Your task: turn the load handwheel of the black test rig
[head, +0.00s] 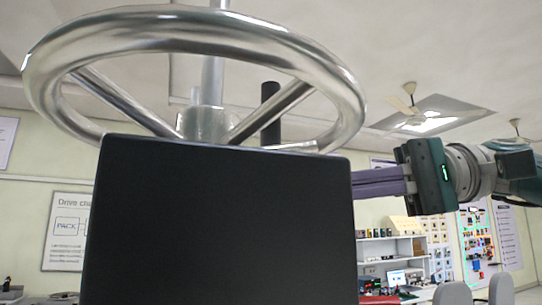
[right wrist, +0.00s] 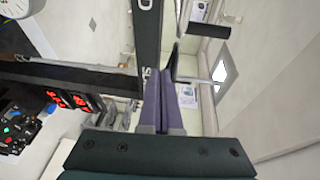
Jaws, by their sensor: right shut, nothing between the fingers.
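The load handwheel (head: 350,95) is a large silver ring with spokes and a central hub (head: 205,122) on a vertical shaft. It fills the upper left of the head view. A black box-shaped part of the test rig (head: 225,220) stands in front and hides the wheel's near lower part. A dark upright cylinder (head: 270,108) shows within the ring. My right gripper (head: 356,184) is to the right, below the rim, its purple fingers pointing left; the black box may hide their tips. In the right wrist view the fingers (right wrist: 170,85) are together and empty. My left gripper is not in view.
A white shelf unit (head: 390,250) with small items stands in the right background, with grey chairs (head: 452,294) in front. A ceiling fan (head: 408,105) hangs above. A dark beam (right wrist: 146,45) runs close to the fingers in the right wrist view.

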